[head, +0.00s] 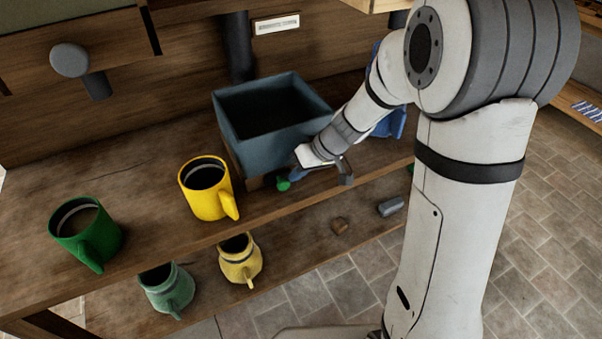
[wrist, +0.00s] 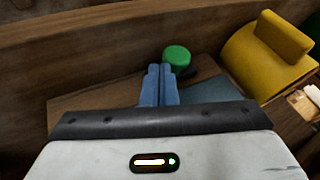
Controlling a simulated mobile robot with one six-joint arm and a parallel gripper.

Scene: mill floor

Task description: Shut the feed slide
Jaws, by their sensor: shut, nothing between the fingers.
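The blue-grey hopper (head: 235,148) stands on the upper wooden shelf. A green knob (head: 283,184) is low at its front, by its base; I take it as the feed slide's handle. My gripper (head: 294,175) is beside the knob, to its right, with the fingers shut and empty. In the wrist view, the blue fingertips (wrist: 160,70) are together, and the green knob (wrist: 177,55) is just beyond them to the right. A dark stem shows behind the knob. I cannot tell whether the fingers touch the knob. The slide plate is hidden, so its position is unclear.
A yellow mug (head: 204,195) stands left of the hopper, and a green mug (head: 85,235) farther left. The lower shelf holds a pale green jug (head: 166,290), a pale yellow jug (head: 240,262) and small blocks (head: 390,207). A blue object is partly hidden behind my arm.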

